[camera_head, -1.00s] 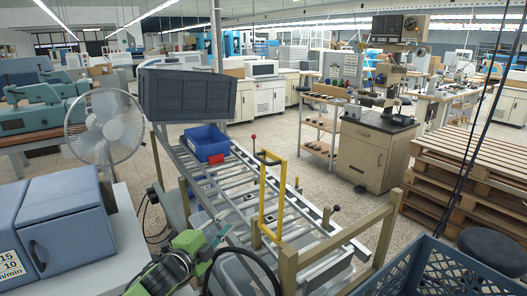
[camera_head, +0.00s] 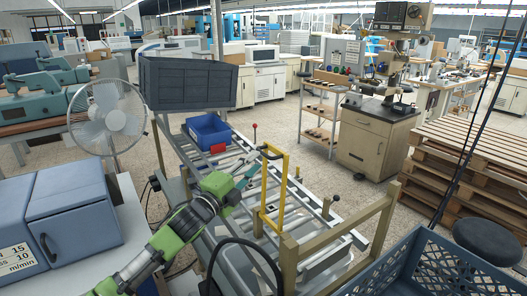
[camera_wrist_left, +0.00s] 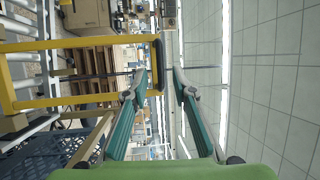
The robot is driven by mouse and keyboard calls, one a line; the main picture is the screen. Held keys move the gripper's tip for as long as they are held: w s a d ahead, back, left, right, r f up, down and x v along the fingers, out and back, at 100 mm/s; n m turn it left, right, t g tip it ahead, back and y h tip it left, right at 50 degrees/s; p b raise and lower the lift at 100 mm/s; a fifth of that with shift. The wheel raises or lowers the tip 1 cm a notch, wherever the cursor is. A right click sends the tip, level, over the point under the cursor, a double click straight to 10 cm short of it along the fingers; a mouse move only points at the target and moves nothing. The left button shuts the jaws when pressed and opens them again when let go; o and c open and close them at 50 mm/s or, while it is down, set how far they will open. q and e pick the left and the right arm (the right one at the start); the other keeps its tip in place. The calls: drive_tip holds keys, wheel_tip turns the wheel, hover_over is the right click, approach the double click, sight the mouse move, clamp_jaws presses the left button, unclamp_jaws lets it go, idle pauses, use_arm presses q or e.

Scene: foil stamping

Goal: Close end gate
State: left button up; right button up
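The yellow end gate (camera_head: 284,195) stands upright across the roller conveyor, with a black handle (camera_head: 270,153) on top. My left gripper (camera_head: 250,172) is just to the left of the gate's upper part, its fingers pointing toward the handle. In the left wrist view, the gate's yellow bars (camera_wrist_left: 75,45) come in from the left. The black handle (camera_wrist_left: 159,65) shows near and between the fingertips of the open gripper (camera_wrist_left: 158,78); I cannot tell if it touches either finger. My right gripper is not in view.
A blue bin (camera_head: 209,132) sits on the conveyor rollers (camera_head: 232,158) behind the gate. A red-knobbed lever (camera_head: 254,127) rises beside the rollers. Wooden posts (camera_head: 290,262) and a blue crate (camera_head: 425,265) stand in front. A fan (camera_head: 110,118) is at left.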

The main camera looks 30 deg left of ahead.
sight(264, 154)
use_arm(q)
drive_tip(key=w, duration=0.2)
drive_tip(key=w+p, duration=0.1)
drive_tip(key=w, duration=0.1)
drive_tip(key=w+r, duration=0.1)
drive_tip(key=w, duration=0.1)
drive_tip(key=shift+p, duration=0.3)
drive_tip(key=shift+f, duration=0.1)
clamp_jaws()
